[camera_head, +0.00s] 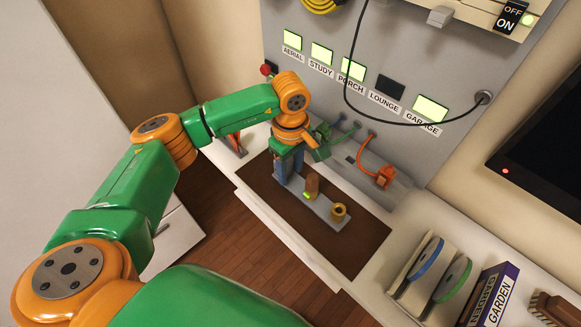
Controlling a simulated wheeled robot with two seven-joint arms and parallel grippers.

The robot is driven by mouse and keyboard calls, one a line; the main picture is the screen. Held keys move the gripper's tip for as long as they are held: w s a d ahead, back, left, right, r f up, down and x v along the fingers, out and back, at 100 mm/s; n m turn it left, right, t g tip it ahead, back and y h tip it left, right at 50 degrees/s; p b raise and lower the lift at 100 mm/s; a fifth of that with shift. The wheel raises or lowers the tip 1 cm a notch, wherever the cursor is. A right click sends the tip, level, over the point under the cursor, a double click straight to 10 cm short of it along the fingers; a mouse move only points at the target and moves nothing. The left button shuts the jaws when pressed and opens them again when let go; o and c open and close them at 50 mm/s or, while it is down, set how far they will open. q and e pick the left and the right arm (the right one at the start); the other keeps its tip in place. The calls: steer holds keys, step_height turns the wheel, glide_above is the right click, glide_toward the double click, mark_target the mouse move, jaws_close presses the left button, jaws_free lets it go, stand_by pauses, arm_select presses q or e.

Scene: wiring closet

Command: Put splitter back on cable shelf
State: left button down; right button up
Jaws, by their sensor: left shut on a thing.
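The splitter looks to be the grey bar (325,213) with a brass cylinder (312,186) and a brass ring (339,211) standing on it, and a small green light near its middle. It is over the brown mat (360,246) on the white counter. My left gripper (288,173) points down at the far left end of the bar and is shut on it. The arm hides part of that end, and I cannot tell whether the bar touches the mat. My right gripper is out of view. I cannot make out which surface is the cable shelf.
Behind stands a grey panel with labelled windows, LOUNGE (388,88) being dark. Green and orange (385,176) cable ends stand at its foot. A black cable hangs across it.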

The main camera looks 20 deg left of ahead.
arm_select(q)
steer(key=shift+f+b, duration=0.55)
steer(key=shift+f, duration=0.05)
steer(key=c, duration=0.7)
jaws_free()
steer(key=o, duration=0.6)
steer(key=shift+r, duration=0.1)
steer(key=shift+r, duration=3.7)
